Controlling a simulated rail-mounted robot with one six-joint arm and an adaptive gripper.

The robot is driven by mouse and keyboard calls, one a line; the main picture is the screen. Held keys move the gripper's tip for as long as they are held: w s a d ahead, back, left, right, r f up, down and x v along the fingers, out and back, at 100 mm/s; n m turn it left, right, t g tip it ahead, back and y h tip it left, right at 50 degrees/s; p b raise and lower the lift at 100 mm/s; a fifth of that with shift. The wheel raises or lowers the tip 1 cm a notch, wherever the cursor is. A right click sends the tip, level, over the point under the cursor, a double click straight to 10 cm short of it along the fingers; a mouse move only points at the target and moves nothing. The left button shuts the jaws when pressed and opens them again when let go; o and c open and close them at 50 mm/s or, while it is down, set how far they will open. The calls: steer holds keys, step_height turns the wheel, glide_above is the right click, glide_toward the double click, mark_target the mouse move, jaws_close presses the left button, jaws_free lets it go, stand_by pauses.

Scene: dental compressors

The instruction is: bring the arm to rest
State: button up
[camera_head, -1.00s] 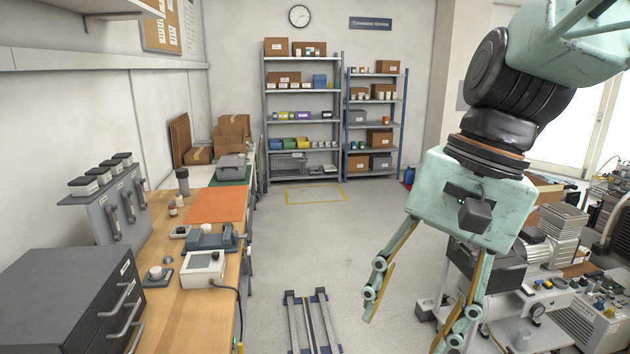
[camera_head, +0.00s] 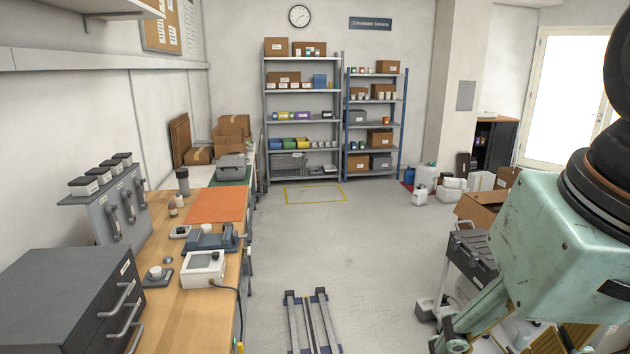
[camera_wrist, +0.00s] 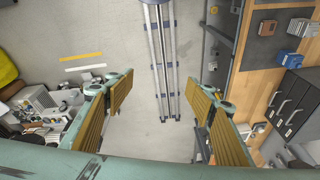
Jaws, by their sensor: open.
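My gripper (camera_wrist: 158,108) shows in the wrist view with its two ribbed, brown-padded fingers spread wide apart. Nothing is between the fingers; bare grey floor and part of the floor rail (camera_wrist: 162,60) show beyond them. In the head view my pale green wrist housing is large at the right edge, and one finger reaches down and left at the bottom right. The rest of the gripper is cut off or hidden there.
The wooden workbench (camera_head: 185,318) with a grey drawer cabinet (camera_head: 65,290) runs along the left. A dark-topped cart (camera_head: 470,255) and an open cardboard box (camera_head: 480,208) stand close beside my arm. Shelves (camera_head: 303,120) stand at the back.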

steer(key=shift+s+d+r+n+t+h, duration=0.1)
steer(key=shift+s+d+n+t+h, duration=0.25)
steer(key=shift+s+d+n, duration=0.5)
steer(key=shift+s+a+m, duration=0.1)
steer(key=shift+s+m, duration=0.05)
steer(key=shift+m, duration=0.1)
stand_by(0.6)
